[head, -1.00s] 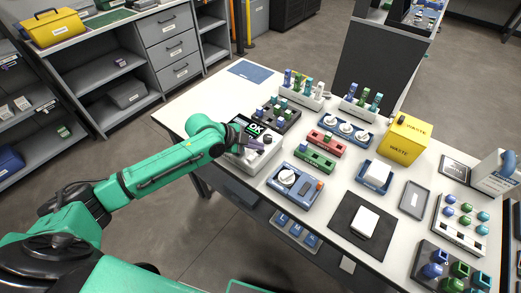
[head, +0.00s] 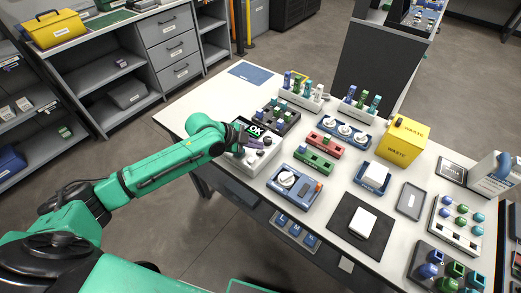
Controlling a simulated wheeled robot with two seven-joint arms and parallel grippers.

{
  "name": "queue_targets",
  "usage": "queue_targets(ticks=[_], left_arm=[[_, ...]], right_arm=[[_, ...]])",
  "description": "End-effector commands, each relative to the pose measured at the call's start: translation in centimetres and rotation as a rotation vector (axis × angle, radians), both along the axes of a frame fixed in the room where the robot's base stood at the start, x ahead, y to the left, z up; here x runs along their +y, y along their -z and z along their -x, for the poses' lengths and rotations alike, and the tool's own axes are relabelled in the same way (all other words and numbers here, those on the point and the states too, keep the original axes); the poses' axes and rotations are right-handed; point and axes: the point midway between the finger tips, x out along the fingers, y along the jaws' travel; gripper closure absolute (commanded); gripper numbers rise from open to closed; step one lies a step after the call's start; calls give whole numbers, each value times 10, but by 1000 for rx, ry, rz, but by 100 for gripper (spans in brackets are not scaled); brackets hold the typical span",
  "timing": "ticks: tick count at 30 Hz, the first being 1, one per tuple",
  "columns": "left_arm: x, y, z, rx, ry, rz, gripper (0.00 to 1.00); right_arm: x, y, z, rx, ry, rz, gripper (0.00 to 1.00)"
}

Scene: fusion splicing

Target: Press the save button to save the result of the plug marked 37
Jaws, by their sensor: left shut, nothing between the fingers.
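A white splicer unit (head: 240,165) stands at the table's left front edge. Its dark screen (head: 256,130) reads OK in light letters. Several small knobs or buttons show on its top right of my gripper; I cannot tell which one is the save button. My left gripper (head: 258,144) is shut and empty, just above the splicer's top below the screen. I cannot tell whether it touches a button. Several coloured plugs stand in a dark rack (head: 279,117) behind the splicer; the number 37 is not readable on any. My right gripper is not in view.
A blue device with a white dial (head: 294,184), green (head: 314,162) and red (head: 326,145) blocks stand right of the splicer. A yellow waste box (head: 402,142), a black mat (head: 345,237) and plug racks fill the right. A blue mat (head: 250,72) lies at the far left corner.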

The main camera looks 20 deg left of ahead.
Motion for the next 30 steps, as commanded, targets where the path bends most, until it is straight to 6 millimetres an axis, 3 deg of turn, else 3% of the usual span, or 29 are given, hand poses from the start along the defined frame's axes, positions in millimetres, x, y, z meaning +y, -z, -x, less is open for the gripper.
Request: queue_targets(ticks=[7, 21, 30], left_arm=[[0, -5, 0, -1, -1, 0, 100], [0, -52, 0, 0, 0, 0, 100], [0, -50, 0, 0, 0, 0, 100]], right_arm=[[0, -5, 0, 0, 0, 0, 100], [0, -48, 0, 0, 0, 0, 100], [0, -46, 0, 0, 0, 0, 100]])
